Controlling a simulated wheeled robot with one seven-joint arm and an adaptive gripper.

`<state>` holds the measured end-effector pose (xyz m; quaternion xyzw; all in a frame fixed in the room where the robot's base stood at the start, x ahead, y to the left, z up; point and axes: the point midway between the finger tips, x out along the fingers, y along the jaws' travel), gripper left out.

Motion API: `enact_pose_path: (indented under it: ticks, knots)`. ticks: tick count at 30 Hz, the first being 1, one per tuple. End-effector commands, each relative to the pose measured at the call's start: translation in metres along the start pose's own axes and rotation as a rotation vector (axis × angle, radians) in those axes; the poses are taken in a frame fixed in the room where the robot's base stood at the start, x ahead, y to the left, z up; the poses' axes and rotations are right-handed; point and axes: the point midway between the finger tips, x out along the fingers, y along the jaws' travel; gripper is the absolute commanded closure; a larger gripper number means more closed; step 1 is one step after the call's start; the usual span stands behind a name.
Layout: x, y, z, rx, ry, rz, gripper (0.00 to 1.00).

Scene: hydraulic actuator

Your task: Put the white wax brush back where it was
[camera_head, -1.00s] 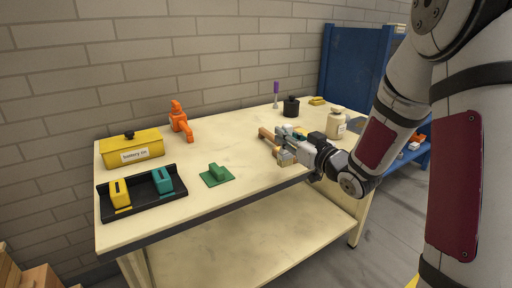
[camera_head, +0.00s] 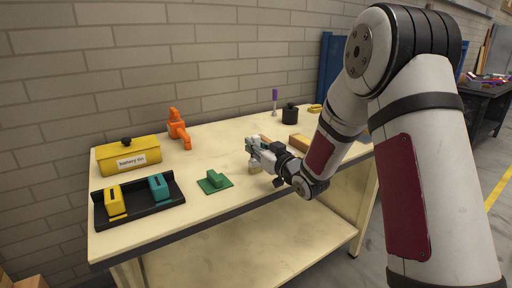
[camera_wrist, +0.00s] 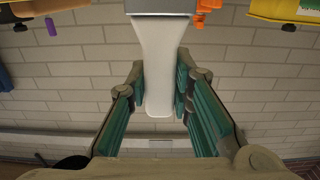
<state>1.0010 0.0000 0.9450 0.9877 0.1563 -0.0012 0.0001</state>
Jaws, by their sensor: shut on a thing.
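My gripper (camera_head: 254,150) is over the front middle of the workbench, right of the green block on its pad. In the wrist view my gripper (camera_wrist: 160,85) has its green-padded fingers on either side of the white handle of the wax brush (camera_wrist: 158,60), shut on it. The grey end of the brush lies at the top edge of that view.
The bench (camera_head: 215,212) holds a green block on a pad (camera_head: 214,181), a black tray (camera_head: 140,205) with yellow and teal blocks, a yellow battery bin (camera_head: 128,155), an orange tool (camera_head: 179,130), a black pot (camera_head: 290,114) and a wooden brown block (camera_head: 300,143).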

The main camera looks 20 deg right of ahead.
Motion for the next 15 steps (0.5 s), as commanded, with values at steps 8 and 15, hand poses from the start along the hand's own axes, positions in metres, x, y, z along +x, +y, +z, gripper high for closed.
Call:
enact_pose_path:
  ticks: [8,15]
  knots:
    - [0.0,0.0003,0.0009,-0.001,0.002,0.0,1.0]
    - [-0.0003,0.0002,0.0013,0.0,0.001,0.0,0.6]
